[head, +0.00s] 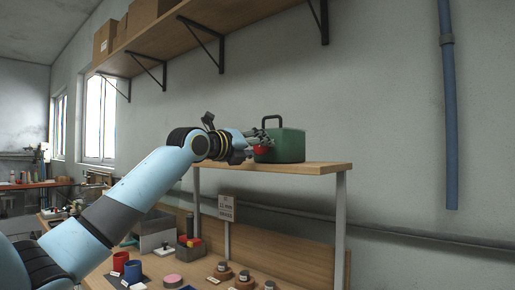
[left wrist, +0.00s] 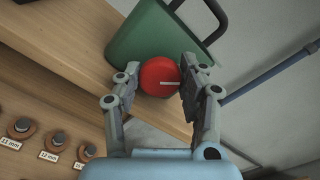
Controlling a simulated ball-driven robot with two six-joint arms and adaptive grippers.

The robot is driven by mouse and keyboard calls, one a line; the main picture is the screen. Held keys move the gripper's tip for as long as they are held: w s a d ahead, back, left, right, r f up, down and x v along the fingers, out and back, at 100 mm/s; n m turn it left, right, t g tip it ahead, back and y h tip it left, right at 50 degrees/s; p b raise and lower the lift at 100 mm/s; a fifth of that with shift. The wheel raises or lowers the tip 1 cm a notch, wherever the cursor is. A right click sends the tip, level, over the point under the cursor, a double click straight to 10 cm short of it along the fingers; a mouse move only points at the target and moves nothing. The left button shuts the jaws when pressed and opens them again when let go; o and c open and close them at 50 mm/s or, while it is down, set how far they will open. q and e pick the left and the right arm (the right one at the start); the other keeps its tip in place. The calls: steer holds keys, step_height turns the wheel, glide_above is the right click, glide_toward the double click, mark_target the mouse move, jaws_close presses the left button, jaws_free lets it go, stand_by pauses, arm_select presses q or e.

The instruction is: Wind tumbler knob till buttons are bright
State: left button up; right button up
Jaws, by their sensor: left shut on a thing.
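A green box (head: 288,146) with a dark handle stands on the raised wooden shelf; it also shows in the left wrist view (left wrist: 140,45). A round red knob (head: 262,150) is on its side facing my arm. In the left wrist view the red knob (left wrist: 158,72) carries a pale line pointing right. My left gripper (head: 257,140) is at the knob, with one finger on each side, shut on it. I cannot make out any lit buttons. My right gripper is in neither view.
A wall shelf (head: 180,45) with boxes hangs above.

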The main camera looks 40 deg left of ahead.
arm_select(q)
steer(key=shift+f, duration=0.15)
stand_by(0.3)
steer(key=o, duration=1.2)
steer(key=shift+s+a, duration=0.15)
steer(key=shift+s, duration=1.75)
steer(key=shift+s+a, duration=0.1)
steer(key=shift+s, duration=1.75)
